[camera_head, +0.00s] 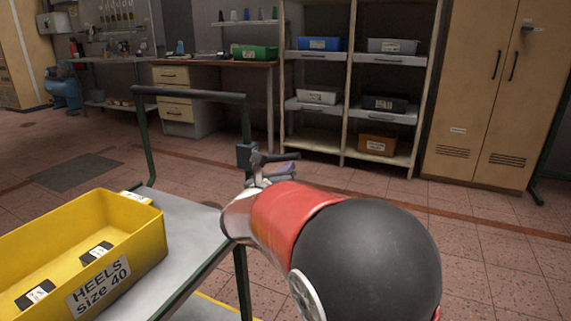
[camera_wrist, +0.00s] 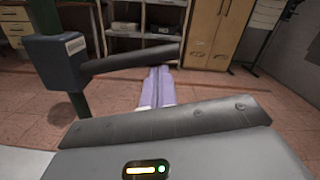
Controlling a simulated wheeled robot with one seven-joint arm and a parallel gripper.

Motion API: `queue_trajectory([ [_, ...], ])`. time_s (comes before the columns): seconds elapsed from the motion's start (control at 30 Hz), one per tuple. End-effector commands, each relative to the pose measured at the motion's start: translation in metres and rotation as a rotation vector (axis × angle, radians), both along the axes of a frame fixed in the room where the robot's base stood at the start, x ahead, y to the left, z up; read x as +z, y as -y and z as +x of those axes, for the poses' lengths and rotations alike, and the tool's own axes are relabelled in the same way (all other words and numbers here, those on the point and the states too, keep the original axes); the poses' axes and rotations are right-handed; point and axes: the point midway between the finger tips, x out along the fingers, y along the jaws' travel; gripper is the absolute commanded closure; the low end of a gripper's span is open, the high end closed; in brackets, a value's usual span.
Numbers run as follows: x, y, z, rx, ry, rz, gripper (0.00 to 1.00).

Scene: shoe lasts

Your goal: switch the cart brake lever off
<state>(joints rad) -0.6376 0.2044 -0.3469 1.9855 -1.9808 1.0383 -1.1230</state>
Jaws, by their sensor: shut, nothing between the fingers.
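The cart brake lever (camera_head: 276,157) is a dark bar sticking out to the right from a dark blue-grey box on the green cart post. In the wrist view the lever (camera_wrist: 130,59) runs nearly level, its free end tilted slightly up, from the box (camera_wrist: 55,65). My gripper (camera_head: 284,168) is shut and empty, just below the lever in the head view. In the wrist view its lilac fingers (camera_wrist: 158,72) end at the lever's underside, near its outer half. I cannot tell whether they touch. A small label on the box is unreadable.
The cart's grey top (camera_head: 196,222) carries a yellow crate (camera_head: 150,245) labelled "HEELS size 40", close left of my arm. The cart's green handle frame (camera_head: 190,94) rises behind. Shelves (camera_head: 318,56) and a cabinet (camera_head: 478,100) stand farther back. The tiled floor to the right is clear.

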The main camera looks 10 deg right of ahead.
Motion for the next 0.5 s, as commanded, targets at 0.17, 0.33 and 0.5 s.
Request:
queue_trajectory([
  [0.17,0.015,-0.001,0.001,-0.001,-0.002,-0.003,1.00],
  [0.33,0.022,-0.002,0.002,-0.001,-0.001,-0.002,1.00],
  [0.5,0.025,-0.004,0.003,-0.001,-0.002,-0.001,1.00],
])
